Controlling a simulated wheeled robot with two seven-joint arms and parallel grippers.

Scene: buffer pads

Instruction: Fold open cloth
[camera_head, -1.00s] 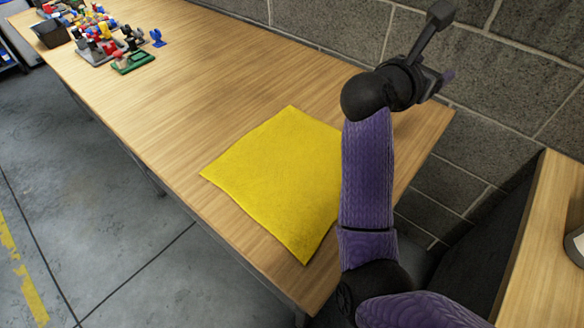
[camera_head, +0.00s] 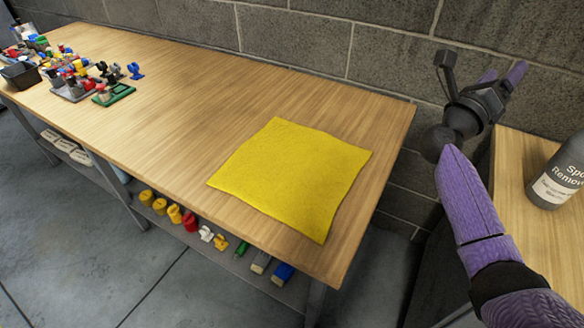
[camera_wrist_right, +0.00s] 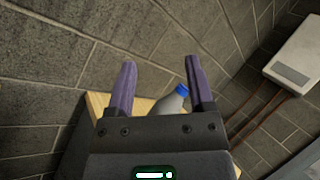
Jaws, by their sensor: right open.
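A yellow cloth (camera_head: 290,177) lies flat and spread out on the wooden table (camera_head: 190,130), near its right end. No fold shows in it. My right gripper (camera_head: 503,78) is raised to the right of the table, near the block wall, apart from the cloth. In the right wrist view my right gripper (camera_wrist_right: 160,85) is open with nothing between its purple fingers. My left gripper is in neither view.
A second wooden surface at the right holds a grey bottle (camera_head: 557,175), whose blue cap shows in the right wrist view (camera_wrist_right: 182,90). Colourful parts and a black bin (camera_head: 20,75) stand at the table's far left. A shelf below holds several small items. A block wall (camera_head: 300,40) runs behind.

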